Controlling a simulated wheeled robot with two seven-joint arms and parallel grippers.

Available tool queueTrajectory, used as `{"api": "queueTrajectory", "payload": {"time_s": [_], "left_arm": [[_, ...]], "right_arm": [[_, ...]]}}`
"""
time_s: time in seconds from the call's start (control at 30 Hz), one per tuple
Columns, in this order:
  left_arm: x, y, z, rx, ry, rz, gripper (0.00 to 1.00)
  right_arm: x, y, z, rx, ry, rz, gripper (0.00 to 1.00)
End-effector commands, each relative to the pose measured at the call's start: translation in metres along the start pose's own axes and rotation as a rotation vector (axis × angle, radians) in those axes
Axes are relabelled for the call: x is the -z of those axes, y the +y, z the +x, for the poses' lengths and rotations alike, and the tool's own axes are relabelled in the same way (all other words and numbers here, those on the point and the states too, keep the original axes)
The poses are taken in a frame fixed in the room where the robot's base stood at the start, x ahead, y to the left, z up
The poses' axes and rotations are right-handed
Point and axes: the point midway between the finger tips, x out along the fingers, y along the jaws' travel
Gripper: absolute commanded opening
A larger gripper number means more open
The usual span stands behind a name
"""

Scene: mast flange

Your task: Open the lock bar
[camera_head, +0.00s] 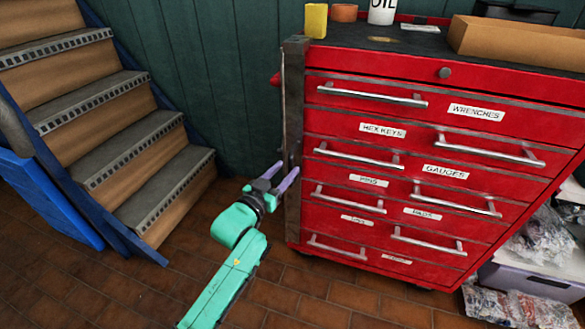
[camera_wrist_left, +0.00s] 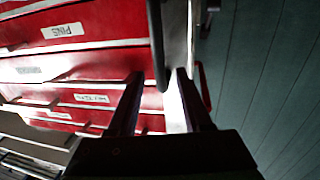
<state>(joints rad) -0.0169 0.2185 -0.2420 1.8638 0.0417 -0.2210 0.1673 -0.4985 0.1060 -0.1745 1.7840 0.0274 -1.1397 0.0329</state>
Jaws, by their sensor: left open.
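The lock bar (camera_head: 293,120) is a tall dark upright strip along the left front edge of the red tool cabinet (camera_head: 350,60). It stands against the cabinet front, and a thin upright rod (camera_head: 284,100) runs along its left side. My left gripper (camera_head: 290,167) is open at the bar's lower half, with its purple fingers pointing up towards it. In the left wrist view a dark rod (camera_wrist_left: 157,40) reaches between the two open fingers (camera_wrist_left: 160,74), beside a pale strip (camera_wrist_left: 177,45). I cannot tell whether the fingers touch it. My right gripper is not in view.
Labelled drawers with silver handles (camera_head: 372,95) fill the cabinet front. A yellow block (camera_head: 316,20), an oil can (camera_head: 382,11) and an open cardboard box (camera_head: 520,42) stand on top. Stairs (camera_head: 130,150) rise at the left. Bagged items (camera_head: 525,240) lie at the right. Brick floor is clear in front.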

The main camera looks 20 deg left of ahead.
Motion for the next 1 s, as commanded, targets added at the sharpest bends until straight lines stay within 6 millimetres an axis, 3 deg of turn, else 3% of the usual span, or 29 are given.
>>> {"api": "queueTrajectory", "payload": {"time_s": [0.1,0.2,0.47,0.6,1.0], "left_arm": [[-0.001,0.0,0.024,0.0,0.002,0.0,0.5],[-0.001,0.0,0.034,0.0,0.001,0.0,0.5],[0.0,0.0,0.037,0.0,0.0,0.0,0.5],[0.0,0.0,0.036,0.0,0.0,0.0,0.0],[-0.001,0.0,0.036,0.0,-0.001,0.0,0.0]], "right_arm": [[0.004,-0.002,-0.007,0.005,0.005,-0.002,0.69],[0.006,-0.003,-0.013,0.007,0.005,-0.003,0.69],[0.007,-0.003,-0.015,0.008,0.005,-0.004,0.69],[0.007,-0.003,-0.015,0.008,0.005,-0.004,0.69],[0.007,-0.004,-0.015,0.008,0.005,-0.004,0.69]]}}
